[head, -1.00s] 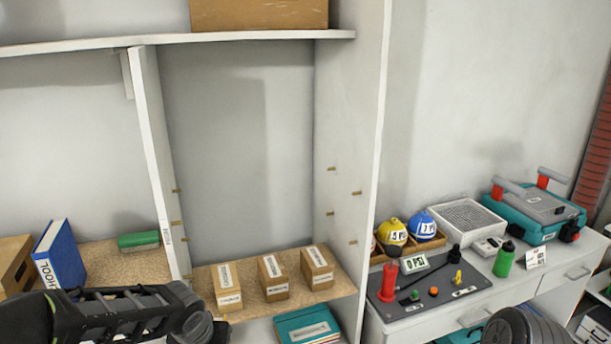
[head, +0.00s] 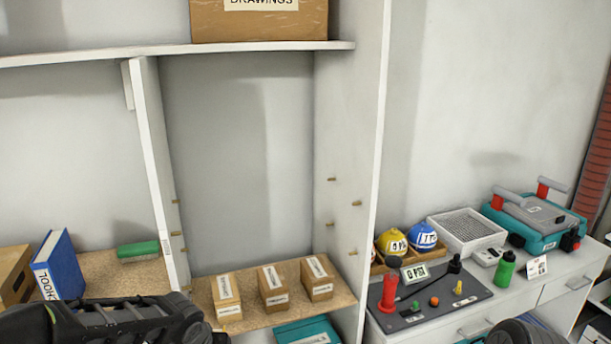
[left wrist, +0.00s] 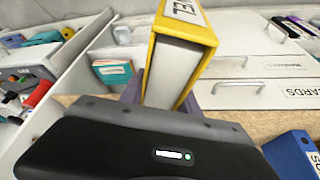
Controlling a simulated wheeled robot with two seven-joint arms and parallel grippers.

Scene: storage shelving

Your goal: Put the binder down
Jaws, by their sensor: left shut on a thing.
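A yellow binder (left wrist: 205,55) with a white label stands out in the left wrist view. My left gripper (left wrist: 160,98) is shut on it, with a finger on either side. The binder's lower end is hidden behind the dark gripper body, so I cannot tell whether it touches the wooden board (left wrist: 240,122). In the head view my left arm crosses the lower left, and neither the gripper nor the yellow binder shows there. My right gripper is not in view.
Small cartons (head: 273,288) line the middle shelf (head: 250,315). An upright panel (head: 160,165) divides the bays. A grey mat (head: 432,305) with tools lies right.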

